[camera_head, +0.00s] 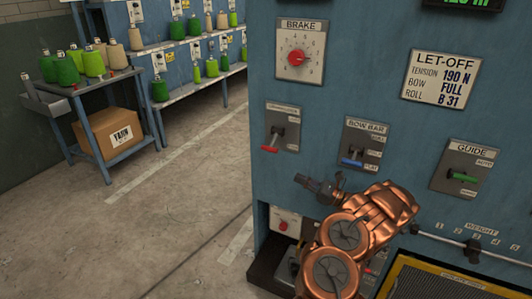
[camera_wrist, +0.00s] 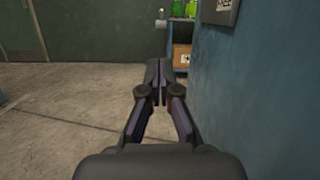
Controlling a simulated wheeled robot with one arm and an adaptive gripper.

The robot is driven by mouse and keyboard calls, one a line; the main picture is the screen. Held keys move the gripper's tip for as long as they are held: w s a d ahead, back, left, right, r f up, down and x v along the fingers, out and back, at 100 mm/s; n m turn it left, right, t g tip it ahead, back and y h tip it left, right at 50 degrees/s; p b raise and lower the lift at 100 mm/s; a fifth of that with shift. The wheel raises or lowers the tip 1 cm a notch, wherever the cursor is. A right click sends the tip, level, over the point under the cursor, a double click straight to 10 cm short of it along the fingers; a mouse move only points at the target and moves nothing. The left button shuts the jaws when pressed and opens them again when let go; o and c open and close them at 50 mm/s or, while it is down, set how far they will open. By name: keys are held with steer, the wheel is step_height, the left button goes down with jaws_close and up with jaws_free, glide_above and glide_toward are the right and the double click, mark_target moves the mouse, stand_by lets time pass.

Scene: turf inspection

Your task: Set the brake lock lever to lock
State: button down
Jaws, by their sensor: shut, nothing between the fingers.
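A lever with a red handle (camera_head: 270,149) sits on a grey plate below the BRAKE dial (camera_head: 298,57) on the blue machine front. Its small label is too blurred to read, so I cannot confirm that it is the brake lock. The handle points down and to the left in the head view. My gripper (camera_head: 303,181) is shut and empty, below and to the right of the red handle and apart from it. The wrist view shows the closed fingers (camera_wrist: 159,92) beside the blue panel, with no lever in sight.
The BOW BAR lever (camera_head: 351,161) with a blue handle is just above my gripper. The GUIDE lever (camera_head: 464,177) with a green handle is to the right. A small panel with a red knob (camera_head: 283,226) lies below. Open floor (camera_head: 180,195) extends left.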

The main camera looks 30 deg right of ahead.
mark_target(273, 140)
steer(key=shift+w, duration=0.15)
steer(key=w+a+r, duration=0.5)
steer(key=w+r, duration=0.1)
steer(key=w, duration=0.2)
steer(key=shift+a+r+p, duration=0.2)
steer(key=shift+a+p, duration=0.05)
steer(key=shift+p, duration=0.05)
stand_by(0.4)
steer(key=shift+a+r, duration=0.1)
stand_by(0.3)
